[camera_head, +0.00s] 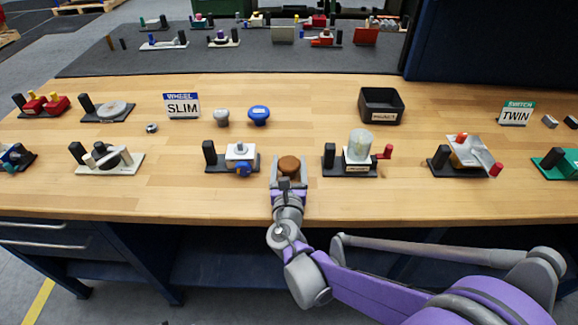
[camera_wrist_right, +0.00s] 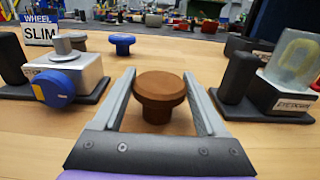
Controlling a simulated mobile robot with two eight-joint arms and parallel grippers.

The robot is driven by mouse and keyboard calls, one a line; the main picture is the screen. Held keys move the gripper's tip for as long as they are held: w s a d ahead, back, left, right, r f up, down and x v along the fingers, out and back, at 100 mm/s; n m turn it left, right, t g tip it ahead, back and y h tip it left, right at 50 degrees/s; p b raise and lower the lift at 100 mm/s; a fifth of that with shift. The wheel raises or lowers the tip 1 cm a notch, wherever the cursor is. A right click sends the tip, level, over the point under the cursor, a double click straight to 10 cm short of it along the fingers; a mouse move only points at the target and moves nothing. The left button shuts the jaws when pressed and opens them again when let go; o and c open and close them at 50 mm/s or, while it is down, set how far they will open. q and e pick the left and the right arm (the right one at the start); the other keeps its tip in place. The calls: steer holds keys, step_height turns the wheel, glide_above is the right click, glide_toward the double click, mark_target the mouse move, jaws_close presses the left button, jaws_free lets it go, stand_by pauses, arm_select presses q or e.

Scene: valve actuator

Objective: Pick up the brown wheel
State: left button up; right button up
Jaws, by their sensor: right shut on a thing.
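The brown wheel (camera_head: 289,163) is a round, mushroom-shaped knob at the front of the wooden bench, left of the clear-domed unit. In the right wrist view the brown wheel (camera_wrist_right: 158,92) stands upright between the two fingers, cap up, with its narrower stem below. My right gripper (camera_head: 288,168) reaches in from the front edge and is shut on the wheel, a finger on each side. The wheel appears to be at bench height; whether it touches the bench is hard to tell. My left gripper is not in view.
A unit with a blue knob (camera_head: 239,153) stands close to the left, and a clear-domed unit (camera_head: 360,149) to the right. Behind are a grey wheel (camera_head: 221,117), a blue wheel (camera_head: 259,115), a SLIM sign (camera_head: 182,106) and a black bin (camera_head: 381,105). Bare bench lies between.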

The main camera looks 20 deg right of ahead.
mark_target(289, 163)
step_height(289, 163, up, 10)
steer(key=shift+r+p, duration=0.1)
steer(key=shift+p, duration=1.1)
